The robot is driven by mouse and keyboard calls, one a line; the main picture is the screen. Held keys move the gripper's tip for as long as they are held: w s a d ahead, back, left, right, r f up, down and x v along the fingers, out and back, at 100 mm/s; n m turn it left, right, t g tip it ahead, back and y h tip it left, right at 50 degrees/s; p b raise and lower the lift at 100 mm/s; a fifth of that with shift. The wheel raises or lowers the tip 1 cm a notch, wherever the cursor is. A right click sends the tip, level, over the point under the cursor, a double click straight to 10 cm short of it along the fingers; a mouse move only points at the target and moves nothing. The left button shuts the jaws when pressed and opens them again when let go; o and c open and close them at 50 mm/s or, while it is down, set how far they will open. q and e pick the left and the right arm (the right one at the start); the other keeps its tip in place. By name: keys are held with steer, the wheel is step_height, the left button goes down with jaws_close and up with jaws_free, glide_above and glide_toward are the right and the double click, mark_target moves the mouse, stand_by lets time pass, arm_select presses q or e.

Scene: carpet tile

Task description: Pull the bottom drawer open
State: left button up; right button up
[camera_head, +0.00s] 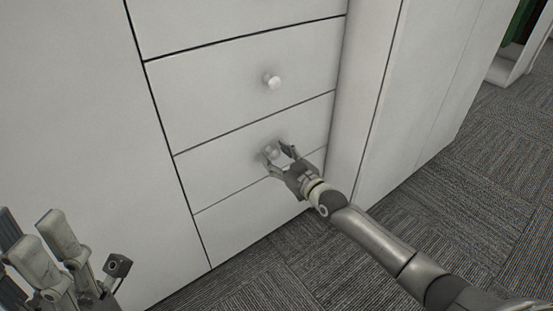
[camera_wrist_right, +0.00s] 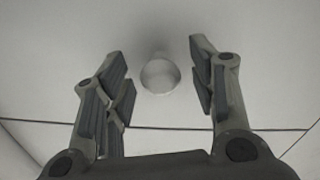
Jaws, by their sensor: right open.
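A white drawer front (camera_head: 215,178) carries a round pale knob (camera_head: 271,153), the lower of two knobs in the head view. Below a seam lies a lowest white panel (camera_head: 240,222); no knob shows on its visible part, and my right arm hides some of it. My right gripper (camera_head: 278,151) is open at the lower knob. In the right wrist view the knob (camera_wrist_right: 159,76) sits between the two spread fingers, with a gap on each side. The drawers look closed, their fronts flush. My left gripper (camera_head: 55,255) is at the lower left, away from the drawers; its opening is unclear.
Above is another drawer front with its own round knob (camera_head: 272,82). A white side panel (camera_head: 420,80) stands to the right of the drawers. Grey carpet tile (camera_head: 450,200) lies open at the right and in front. A shelf with something green is at the upper right.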

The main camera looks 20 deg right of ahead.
steer(key=shift+w+a, duration=0.1)
jaws_close()
stand_by(0.4)
